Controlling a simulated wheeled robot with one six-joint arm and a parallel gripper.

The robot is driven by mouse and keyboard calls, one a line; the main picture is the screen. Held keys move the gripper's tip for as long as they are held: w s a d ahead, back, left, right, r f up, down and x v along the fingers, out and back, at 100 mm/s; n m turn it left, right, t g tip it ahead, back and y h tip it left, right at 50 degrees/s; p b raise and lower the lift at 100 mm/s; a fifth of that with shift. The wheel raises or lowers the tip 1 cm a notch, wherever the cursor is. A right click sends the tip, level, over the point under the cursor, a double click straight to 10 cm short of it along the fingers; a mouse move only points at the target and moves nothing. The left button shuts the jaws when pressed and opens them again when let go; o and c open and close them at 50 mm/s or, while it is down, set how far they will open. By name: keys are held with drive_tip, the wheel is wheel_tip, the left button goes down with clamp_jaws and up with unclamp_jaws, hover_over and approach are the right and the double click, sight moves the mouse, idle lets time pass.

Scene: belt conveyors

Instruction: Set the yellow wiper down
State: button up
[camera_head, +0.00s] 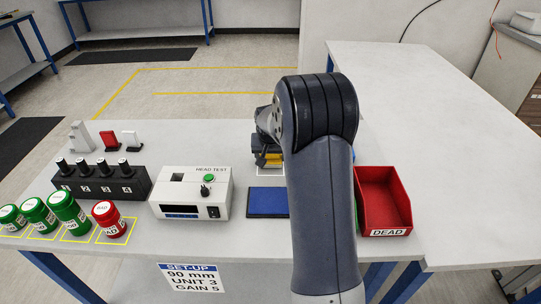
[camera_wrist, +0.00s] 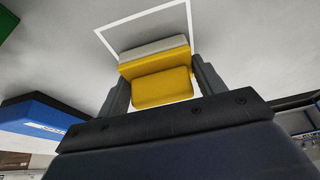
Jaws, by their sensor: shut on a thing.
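The yellow wiper (camera_wrist: 160,82) is between the two fingers of my gripper (camera_wrist: 161,84) in the wrist view. It has a yellow body with a whitish strip along its far edge. My gripper is shut on it. A white outlined square on the table (camera_wrist: 110,42) lies around and beyond the wiper; whether the wiper touches the table cannot be told. In the head view the wiper (camera_head: 268,159) shows partly, low over the table behind my arm, by the white outline. My arm hides much of the gripper there.
A blue pad (camera_head: 268,202) lies in front of the outline. The white HEAD TEST box (camera_head: 190,194) and a black block with several knobs (camera_head: 100,185) stand left. Green and red jars (camera_head: 109,219) stand front left. A red DEAD bin (camera_head: 384,202) is right of my arm.

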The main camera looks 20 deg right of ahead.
drive_tip(key=o, duration=0.9)
drive_tip(key=shift+f, duration=0.1)
drive_tip(key=v, duration=1.2)
drive_tip(key=shift+s+b, duration=0.1)
drive_tip(key=shift+b, duration=0.25)
